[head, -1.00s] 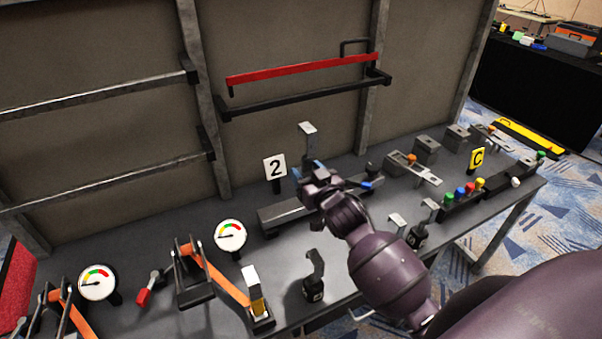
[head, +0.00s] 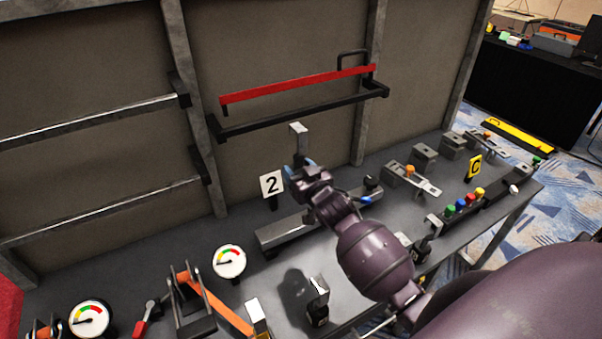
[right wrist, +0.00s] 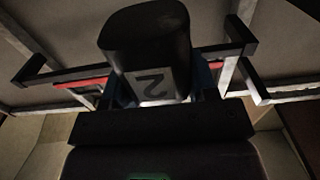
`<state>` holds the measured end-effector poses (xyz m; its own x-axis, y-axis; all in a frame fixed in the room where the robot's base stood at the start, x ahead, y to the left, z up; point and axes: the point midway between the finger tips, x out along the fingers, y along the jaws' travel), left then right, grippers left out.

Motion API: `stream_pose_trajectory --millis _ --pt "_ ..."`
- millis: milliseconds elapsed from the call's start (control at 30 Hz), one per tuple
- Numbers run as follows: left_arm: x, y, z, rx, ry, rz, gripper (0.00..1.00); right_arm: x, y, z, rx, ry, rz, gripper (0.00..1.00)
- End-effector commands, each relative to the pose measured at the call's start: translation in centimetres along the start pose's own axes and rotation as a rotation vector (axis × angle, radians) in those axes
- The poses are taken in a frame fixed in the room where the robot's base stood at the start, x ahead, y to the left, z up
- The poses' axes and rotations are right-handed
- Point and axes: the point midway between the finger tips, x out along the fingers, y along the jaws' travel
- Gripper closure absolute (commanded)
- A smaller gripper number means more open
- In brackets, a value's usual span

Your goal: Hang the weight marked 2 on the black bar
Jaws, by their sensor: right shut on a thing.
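My right gripper (head: 302,172) is shut on the weight marked 2, above the bench. In the head view the weight's grey hook (head: 298,129) sticks up above the fingers, and the gripper hides most of its body. The right wrist view shows the dark weight (right wrist: 147,38) with a 2 on a grey face, between the blue-tipped fingers. The black bar (head: 290,110) runs along the back panel beneath a red bar (head: 300,84). In the head picture the hook top appears just below the black bar, apart from it. My left gripper is not in view.
Another hooked weight (head: 318,306) stands near the front edge. Dial gauges (head: 229,262) and orange-handled clamps are at left. Silver rails (head: 90,120) cross the left panel.

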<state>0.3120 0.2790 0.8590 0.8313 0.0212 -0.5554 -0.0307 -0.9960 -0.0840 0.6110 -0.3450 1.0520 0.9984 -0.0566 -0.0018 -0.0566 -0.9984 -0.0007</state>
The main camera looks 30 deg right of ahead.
Motion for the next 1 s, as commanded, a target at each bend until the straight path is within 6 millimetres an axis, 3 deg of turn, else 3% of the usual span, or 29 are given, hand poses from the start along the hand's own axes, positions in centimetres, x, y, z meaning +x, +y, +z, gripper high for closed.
stream_pose_trajectory --millis 1000 --pt "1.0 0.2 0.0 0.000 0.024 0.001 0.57 5.7 -0.1 -0.3 -0.001 0.010 -0.002 1.00"
